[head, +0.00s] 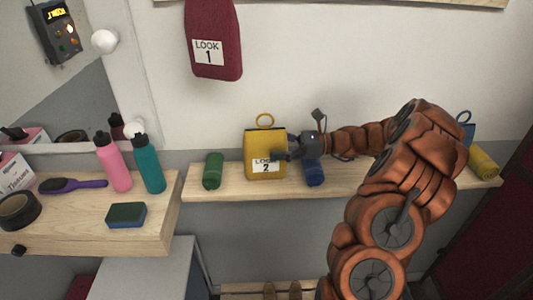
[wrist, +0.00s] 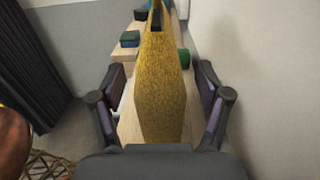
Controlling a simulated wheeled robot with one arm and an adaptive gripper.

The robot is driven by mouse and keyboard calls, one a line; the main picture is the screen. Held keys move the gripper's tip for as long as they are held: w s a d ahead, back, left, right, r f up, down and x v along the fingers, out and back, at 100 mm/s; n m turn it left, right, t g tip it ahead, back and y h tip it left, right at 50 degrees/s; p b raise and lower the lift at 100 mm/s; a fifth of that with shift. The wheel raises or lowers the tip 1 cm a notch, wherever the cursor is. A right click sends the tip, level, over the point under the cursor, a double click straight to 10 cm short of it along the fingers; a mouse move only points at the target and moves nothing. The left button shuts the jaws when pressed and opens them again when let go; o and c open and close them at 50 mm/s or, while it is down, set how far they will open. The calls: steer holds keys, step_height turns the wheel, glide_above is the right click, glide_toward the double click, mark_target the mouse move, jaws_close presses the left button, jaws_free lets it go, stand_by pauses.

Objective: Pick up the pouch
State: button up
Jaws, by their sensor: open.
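A yellow pouch (head: 264,145) labelled LOOK 2, with a ring on top, stands upright on the wooden wall shelf. My gripper (head: 283,152) is at its right side, one finger showing in front of the pouch near the label. In the wrist view the pouch (wrist: 162,85) is seen edge-on between the two open fingers of my gripper (wrist: 161,97). Gaps show on both sides, so the fingers do not clasp it. A dark red pouch (head: 214,45) labelled LOOK 1 hangs on the wall above.
On the shelf (head: 225,180), a green roll (head: 212,170) stands left of the yellow pouch; a blue roll (head: 314,173) is close under my wrist. A yellow roll (head: 484,162) lies far right. The left counter (head: 85,215) holds bottles, a brush, tape and a sponge.

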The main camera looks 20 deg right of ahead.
mark_target(265, 136)
steer(key=shift+x, duration=1.4)
steer(key=c, duration=1.3)
steer(key=shift+o, duration=0.2)
steer(key=shift+r, duration=0.1)
steer(key=shift+s+r, duration=0.1)
steer(key=shift+r, duration=0.7)
steer(key=shift+a+r+b, duration=0.1)
steer(key=shift+r+b, duration=0.45)
steer(key=shift+r, duration=0.4)
steer(key=s+b, duration=0.1)
steer(key=s, duration=0.4)
steer(key=s+r+b, duration=0.1)
steer(key=s, duration=0.4)
steer(key=s+a+b, duration=0.1)
steer(key=s+b, duration=0.1)
steer(key=s, duration=0.4)
steer(key=shift+r, duration=0.2)
